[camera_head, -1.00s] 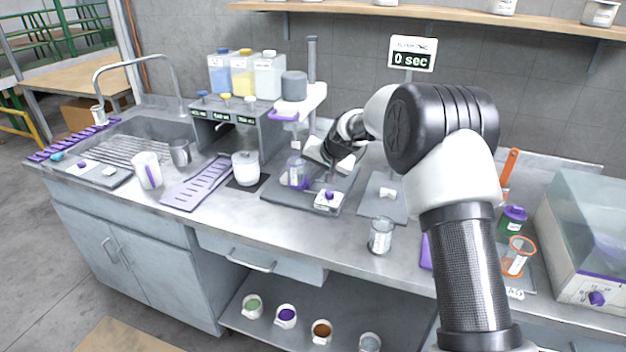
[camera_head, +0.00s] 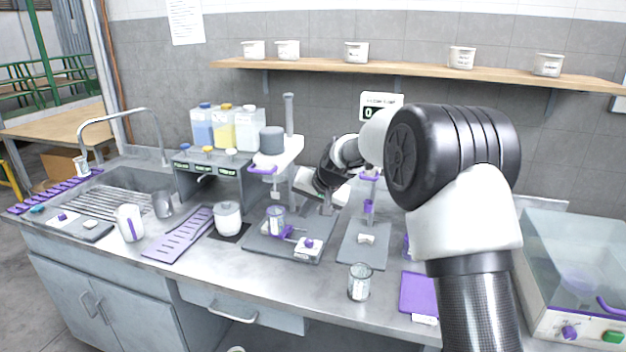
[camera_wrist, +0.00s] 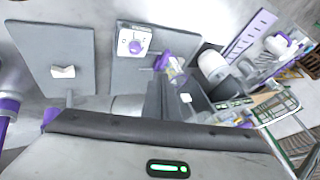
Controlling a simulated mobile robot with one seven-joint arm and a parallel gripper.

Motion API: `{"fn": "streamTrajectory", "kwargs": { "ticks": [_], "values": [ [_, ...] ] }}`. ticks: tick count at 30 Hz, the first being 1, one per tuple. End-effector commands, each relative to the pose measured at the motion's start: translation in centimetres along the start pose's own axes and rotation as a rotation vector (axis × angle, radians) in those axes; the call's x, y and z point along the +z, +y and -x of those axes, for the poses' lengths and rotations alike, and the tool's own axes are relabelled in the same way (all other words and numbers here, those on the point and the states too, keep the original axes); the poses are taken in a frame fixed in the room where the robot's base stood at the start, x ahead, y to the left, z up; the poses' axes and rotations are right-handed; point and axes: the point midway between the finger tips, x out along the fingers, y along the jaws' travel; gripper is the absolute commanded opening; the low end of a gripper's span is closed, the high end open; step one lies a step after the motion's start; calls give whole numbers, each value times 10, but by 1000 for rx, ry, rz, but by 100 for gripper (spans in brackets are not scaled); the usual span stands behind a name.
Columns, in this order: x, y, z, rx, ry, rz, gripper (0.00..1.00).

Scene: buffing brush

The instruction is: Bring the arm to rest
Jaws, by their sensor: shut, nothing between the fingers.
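My gripper (camera_head: 327,208) is in the middle of the head view, above the counter. It is just right of the stirrer stand and its small beaker (camera_head: 276,217), apart from them as far as I can see. Its fingers are small and partly hidden in the head view. In the wrist view the dark fingers (camera_wrist: 168,103) are together with nothing held between them. My arm crosses the right half of the head view and hides part of the counter behind it.
The stirrer stand (camera_head: 274,163) rises left of my gripper. A grey plate (camera_head: 362,252) with a white piece lies to the right, with a glass beaker (camera_head: 359,283) in front. A clear-lidded machine (camera_head: 572,290) stands far right. A wooden shelf (camera_head: 420,70) runs above.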

Motion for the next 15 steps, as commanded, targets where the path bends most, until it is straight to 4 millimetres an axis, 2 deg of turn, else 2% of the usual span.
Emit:
{"fn": "streamTrajectory", "kwargs": {
  "ticks": [1,5,6,8,9,12,15],
  "values": [
    [-3,-3,35,10,11,19,0],
    [13,4,120,60,12,73,0],
    [22,8,146,77,10,89,0],
    [36,14,183,103,11,110,0],
    [47,20,207,121,11,123,0],
    [79,34,262,165,10,150,0],
    [117,51,310,210,9,171,0]
  ]
}}
